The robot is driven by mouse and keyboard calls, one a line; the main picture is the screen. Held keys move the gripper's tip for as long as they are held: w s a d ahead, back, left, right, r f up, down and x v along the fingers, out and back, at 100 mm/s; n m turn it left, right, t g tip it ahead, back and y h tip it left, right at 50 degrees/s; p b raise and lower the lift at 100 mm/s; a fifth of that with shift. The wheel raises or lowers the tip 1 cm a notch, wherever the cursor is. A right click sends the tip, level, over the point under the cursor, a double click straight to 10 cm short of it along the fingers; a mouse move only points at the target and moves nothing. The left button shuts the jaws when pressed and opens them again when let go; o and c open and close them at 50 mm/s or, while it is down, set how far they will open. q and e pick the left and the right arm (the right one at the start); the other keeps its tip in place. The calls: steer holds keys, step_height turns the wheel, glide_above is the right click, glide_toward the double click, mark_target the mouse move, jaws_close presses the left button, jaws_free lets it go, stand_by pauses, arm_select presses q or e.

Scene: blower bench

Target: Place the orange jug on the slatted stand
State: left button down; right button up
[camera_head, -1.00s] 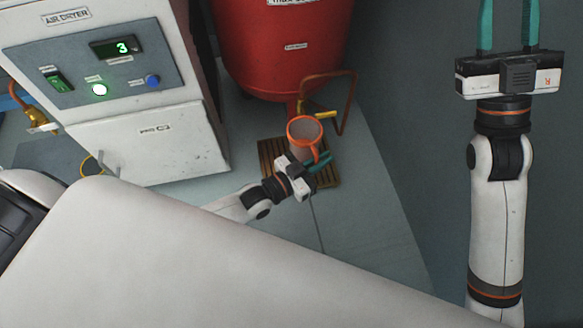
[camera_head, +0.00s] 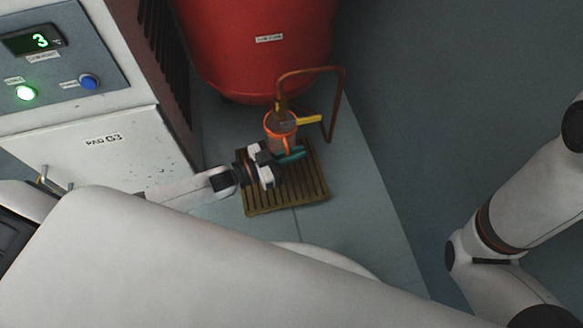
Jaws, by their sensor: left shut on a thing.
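The orange jug (camera_head: 281,127) has an orange rim and handle, and its opening faces up toward me. My left gripper (camera_head: 291,156) is shut on its handle side, with teal fingers on the near side of the jug. The slatted stand (camera_head: 290,196) is a brown slatted platform on the floor. The jug shows at the stand's far edge, just under the copper pipe's outlet. I cannot tell whether the jug touches the stand. My right arm shows at the right, but its gripper is out of view.
A red tank (camera_head: 262,50) stands behind the jug. A bent copper pipe (camera_head: 342,95) and a yellow valve handle (camera_head: 308,119) are close to the jug's rim. The air dryer cabinet (camera_head: 105,130) is on the left. Floor right of the stand is clear.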

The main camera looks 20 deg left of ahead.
arm_select(q)
step_height(320, 180, down, 10)
steer(key=b, duration=0.8)
steer(key=shift+r, duration=0.25)
steer(key=c, duration=1.5)
jaws_free()
steer(key=shift+c, duration=0.2)
